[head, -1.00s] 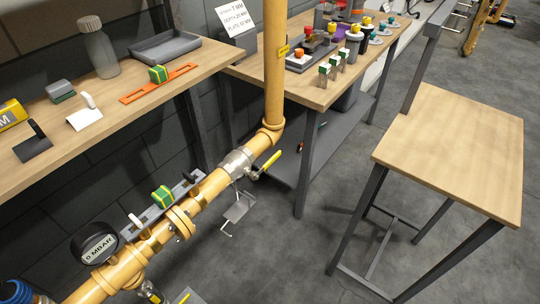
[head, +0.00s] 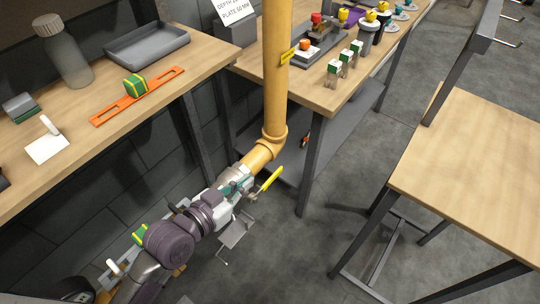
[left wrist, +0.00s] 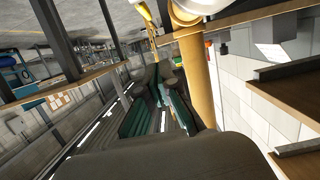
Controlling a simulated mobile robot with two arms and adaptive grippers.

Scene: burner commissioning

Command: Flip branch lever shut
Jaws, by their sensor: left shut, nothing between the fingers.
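The branch lever (head: 271,179) has a yellow handle and sticks out from the valve on the yellow gas pipe (head: 262,153), pointing up and to the right. My left gripper (head: 243,186) is shut and empty at the valve, just left of the yellow handle. I cannot tell whether it touches the lever. The gripper and arm hide most of the valve body. In the left wrist view the shut fingers (left wrist: 166,84) with green pads lie beside the yellow pipe (left wrist: 196,75). My right gripper is not in view.
A workbench (head: 312,98) stands behind the pipe. A bare wooden table (head: 480,160) is at the right, with open floor between.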

